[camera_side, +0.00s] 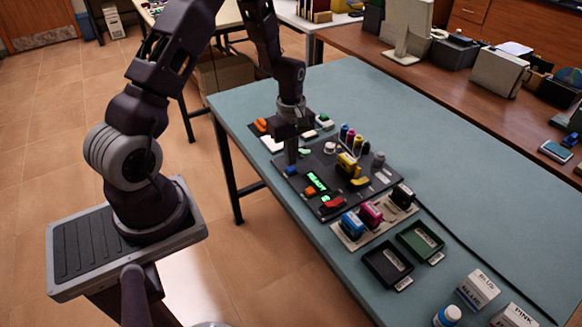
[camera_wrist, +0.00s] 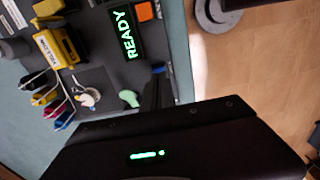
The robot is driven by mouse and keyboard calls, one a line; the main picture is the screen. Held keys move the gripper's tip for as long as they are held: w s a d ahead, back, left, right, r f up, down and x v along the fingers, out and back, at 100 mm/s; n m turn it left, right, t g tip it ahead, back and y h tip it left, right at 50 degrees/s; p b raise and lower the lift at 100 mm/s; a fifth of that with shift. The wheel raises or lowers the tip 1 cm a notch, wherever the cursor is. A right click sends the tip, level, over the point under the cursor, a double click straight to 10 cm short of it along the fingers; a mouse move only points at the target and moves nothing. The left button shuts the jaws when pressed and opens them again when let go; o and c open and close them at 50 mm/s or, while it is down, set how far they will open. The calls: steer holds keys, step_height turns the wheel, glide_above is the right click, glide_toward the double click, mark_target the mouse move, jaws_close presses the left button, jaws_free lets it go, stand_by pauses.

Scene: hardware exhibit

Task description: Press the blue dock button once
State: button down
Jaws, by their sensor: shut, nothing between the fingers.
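The blue dock button (camera_side: 291,171) is on the near left edge of the dark grey dock panel (camera_side: 372,190), beside the lit green READY display (camera_side: 317,182). My gripper (camera_side: 291,161) is shut and empty, pointing down right at the button in the side view. In the wrist view the blue button (camera_wrist: 158,69) shows just past the tips of the dark fingers (camera_wrist: 157,82), which partly hide it. I cannot tell whether the fingertips touch the button.
On the panel are an orange button (camera_side: 309,191), a pale green button (camera_wrist: 129,98), a white knob (camera_wrist: 88,97) and a yellow cartridge (camera_side: 347,162). Cartridges on a pale tray (camera_side: 350,238), a black bin (camera_side: 388,265) and a green bin (camera_side: 420,241) stand to the right.

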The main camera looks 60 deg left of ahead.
steer(key=shift+f, duration=1)
stand_by(0.7)
steer(key=shift+r, duration=3.5)
steer(key=s+d+r+m+t, duration=0.2)
steer(key=d+r+m, duration=0.35)
steer(key=r, duration=0.65)
steer(key=s+d+r+m+t, duration=0.1)
steer(key=s+d+r+m, duration=0.4)
steer(key=s, duration=0.4)
steer(key=s+d+r+m+t, duration=0.2)
steer(key=s+d+r+m, duration=0.3)
steer(key=s, duration=0.4)
steer(key=shift+s+r+m+t, duration=0.25)
steer(key=shift+r+m, duration=0.55)
steer(key=shift+m, duration=0.45)
